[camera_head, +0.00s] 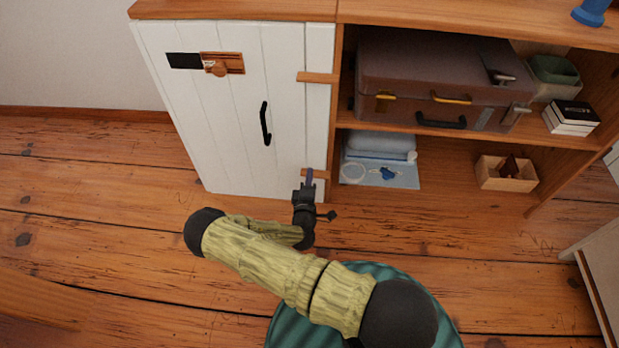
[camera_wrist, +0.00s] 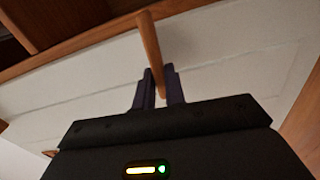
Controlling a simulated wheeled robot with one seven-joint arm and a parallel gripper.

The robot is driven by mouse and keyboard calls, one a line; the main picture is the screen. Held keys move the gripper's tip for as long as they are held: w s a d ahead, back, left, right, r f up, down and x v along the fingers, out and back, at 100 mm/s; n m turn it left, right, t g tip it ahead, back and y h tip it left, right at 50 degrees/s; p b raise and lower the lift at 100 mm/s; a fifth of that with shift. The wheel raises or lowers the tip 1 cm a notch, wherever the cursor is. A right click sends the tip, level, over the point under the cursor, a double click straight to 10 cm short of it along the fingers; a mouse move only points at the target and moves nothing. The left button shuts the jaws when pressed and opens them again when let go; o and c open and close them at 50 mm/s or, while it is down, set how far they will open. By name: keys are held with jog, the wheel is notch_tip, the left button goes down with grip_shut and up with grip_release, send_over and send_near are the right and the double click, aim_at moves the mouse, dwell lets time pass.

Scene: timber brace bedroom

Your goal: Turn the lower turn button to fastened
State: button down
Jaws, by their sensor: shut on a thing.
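The lower turn button (camera_head: 321,174) is a small wooden bar at the bottom right of the white cabinet door (camera_head: 222,130). In the head view it lies about level, across the door's edge and the wooden frame, partly hidden by my gripper (camera_head: 309,178). In the wrist view the turn button (camera_wrist: 151,40) runs from the wooden frame strip over the white door, and its end lies between the two dark fingers of my gripper (camera_wrist: 160,88). My gripper is shut on it. The upper turn button (camera_head: 318,77) also lies level across the door's edge.
The door has a black handle (camera_head: 265,124) and a wooden slide latch (camera_head: 221,63). Open shelves to the right hold a brown suitcase (camera_head: 440,82), blue folded cloth (camera_head: 380,145) and a small wooden box (camera_head: 506,175). The floor (camera_head: 110,215) in front left is clear.

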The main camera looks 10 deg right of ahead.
jog(key=shift+w+n, duration=0.1)
jog(key=shift+n, duration=0.2)
jog(key=c, duration=1.5)
grip_release()
jog(key=shift+o, duration=0.2)
